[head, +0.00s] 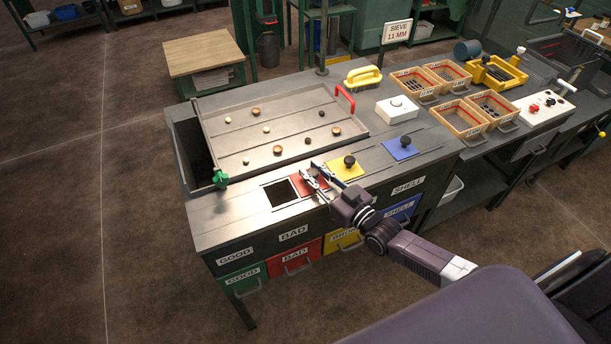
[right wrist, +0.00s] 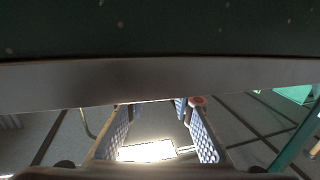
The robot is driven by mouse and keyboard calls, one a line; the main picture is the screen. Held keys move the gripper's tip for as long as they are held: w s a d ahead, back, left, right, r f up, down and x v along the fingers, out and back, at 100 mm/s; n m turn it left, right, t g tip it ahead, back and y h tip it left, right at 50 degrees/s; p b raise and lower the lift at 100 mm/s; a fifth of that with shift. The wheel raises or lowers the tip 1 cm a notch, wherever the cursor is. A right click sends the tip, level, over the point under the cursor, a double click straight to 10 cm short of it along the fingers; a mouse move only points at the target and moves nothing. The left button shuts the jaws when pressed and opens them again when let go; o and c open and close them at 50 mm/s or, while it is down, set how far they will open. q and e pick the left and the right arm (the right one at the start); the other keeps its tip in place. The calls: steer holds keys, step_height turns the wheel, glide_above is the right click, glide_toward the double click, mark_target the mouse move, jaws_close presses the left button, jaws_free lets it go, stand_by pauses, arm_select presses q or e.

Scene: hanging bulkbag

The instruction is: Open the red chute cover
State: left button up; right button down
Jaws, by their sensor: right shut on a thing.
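The red chute cover (head: 309,186) lies on the table top just right of a dark square chute opening (head: 280,194). The opening shows uncovered, with a pale rim, above the BAD label. My right gripper (head: 315,179) is over the red cover, shut on its knob, which the fingers hide. In the right wrist view my fingers (right wrist: 158,110) show with blue mesh pads, and the knob cannot be made out. My left gripper is not in view.
The yellow cover (head: 345,168) and blue cover (head: 402,148), each with a black knob, sit to the right. A sorting tray (head: 225,135) with small pieces lies behind. A green knob (head: 220,178) is at its front left corner. A white box (head: 397,109) stands farther right.

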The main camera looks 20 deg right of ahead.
steer(key=shift+a, duration=0.1)
steer(key=c, duration=1.6)
jaws_free()
steer(key=shift+s, duration=0.1)
steer(key=v, duration=1.2)
